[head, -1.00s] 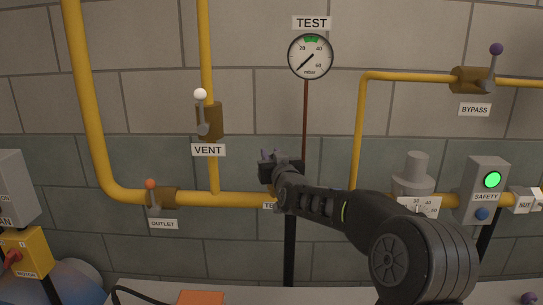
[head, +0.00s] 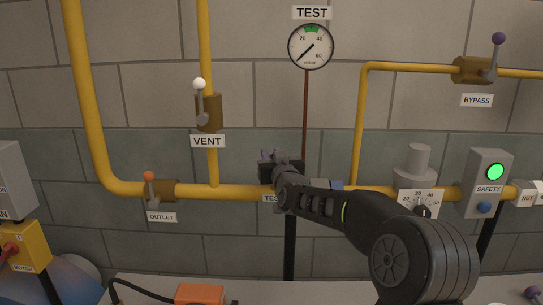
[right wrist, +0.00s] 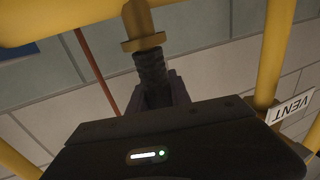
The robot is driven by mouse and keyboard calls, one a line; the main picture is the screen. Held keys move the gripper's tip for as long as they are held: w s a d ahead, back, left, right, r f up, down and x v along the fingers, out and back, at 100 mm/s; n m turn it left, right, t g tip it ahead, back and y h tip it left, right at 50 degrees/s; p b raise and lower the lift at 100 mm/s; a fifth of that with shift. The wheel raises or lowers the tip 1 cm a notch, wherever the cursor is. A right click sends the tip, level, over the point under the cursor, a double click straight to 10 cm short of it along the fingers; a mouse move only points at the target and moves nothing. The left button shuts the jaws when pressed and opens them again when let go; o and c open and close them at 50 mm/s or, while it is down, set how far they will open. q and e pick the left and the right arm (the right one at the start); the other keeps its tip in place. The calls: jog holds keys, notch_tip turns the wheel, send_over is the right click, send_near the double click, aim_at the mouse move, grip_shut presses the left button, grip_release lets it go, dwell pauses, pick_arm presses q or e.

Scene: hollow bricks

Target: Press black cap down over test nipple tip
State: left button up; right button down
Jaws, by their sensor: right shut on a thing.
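In the right wrist view a black ribbed cap (right wrist: 152,70) stands in line with the brass test nipple (right wrist: 138,20), right against its collar. I cannot tell how far the cap is over the tip. My right gripper (right wrist: 161,88) is shut on the cap, with its fingers partly hidden behind its dark body. There the nipple and cap are hidden behind my arm. My left gripper is out of view.
The test gauge (head: 311,47) is above, on a thin brown tube (head: 305,115). The vent valve (head: 208,112) and outlet valve (head: 158,190) are to the left. The regulator (head: 415,180) and safety box (head: 488,185) are to the right. An orange box (head: 200,295) lies below.

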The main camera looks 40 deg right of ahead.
jog(key=shift+f, duration=0.15)
jog(key=c, duration=1.1)
grip_release()
jog(key=shift+s, duration=0.1)
jog(key=b+v, duration=0.1)
jog(key=v, duration=0.6)
jog(key=shift+s+a, duration=0.15)
jog(key=shift+s, duration=0.15)
